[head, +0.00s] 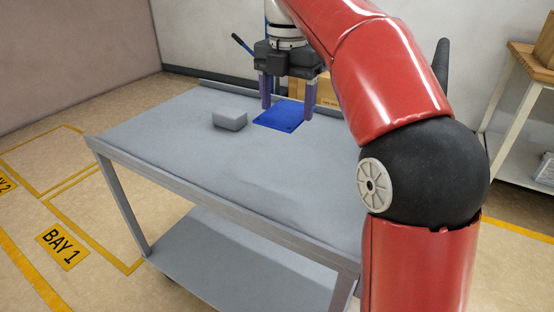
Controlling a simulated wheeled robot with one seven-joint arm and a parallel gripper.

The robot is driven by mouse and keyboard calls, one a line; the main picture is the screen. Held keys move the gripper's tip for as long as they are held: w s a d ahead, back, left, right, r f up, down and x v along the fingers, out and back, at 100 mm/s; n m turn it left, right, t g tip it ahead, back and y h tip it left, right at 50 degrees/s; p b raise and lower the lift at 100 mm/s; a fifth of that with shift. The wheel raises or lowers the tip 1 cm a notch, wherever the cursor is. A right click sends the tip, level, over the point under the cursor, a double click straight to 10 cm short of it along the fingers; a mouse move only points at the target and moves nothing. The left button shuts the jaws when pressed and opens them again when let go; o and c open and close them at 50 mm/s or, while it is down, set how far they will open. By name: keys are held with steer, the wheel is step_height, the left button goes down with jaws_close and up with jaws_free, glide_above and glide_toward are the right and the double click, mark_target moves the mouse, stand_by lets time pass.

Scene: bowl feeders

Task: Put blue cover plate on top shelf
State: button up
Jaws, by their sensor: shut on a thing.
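The blue cover plate (280,115) is a flat, bright blue square at the back of the grey cart's top shelf (190,150). My gripper (288,105) points down over it, with one purple finger at its left edge and the other at its right edge. The gripper is shut on the plate. Whether the plate touches the shelf or hangs just above it, I cannot tell. The red arm in front hides the right part of the cart.
A small grey block (230,119) lies on the top shelf just left of the plate. The cart has a lower shelf (235,265). A cardboard box (314,92) is behind the cart. A table (535,60) stands at the right. The front of the top shelf is clear.

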mark_target(286, 112)
step_height(286, 112, down, 16)
steer(key=b, duration=0.3)
steer(key=shift+r, duration=0.2)
steer(key=o, duration=1)
step_height(286, 112, up, 12)
steer(key=p, duration=0.2)
steer(key=shift+p, duration=0.35)
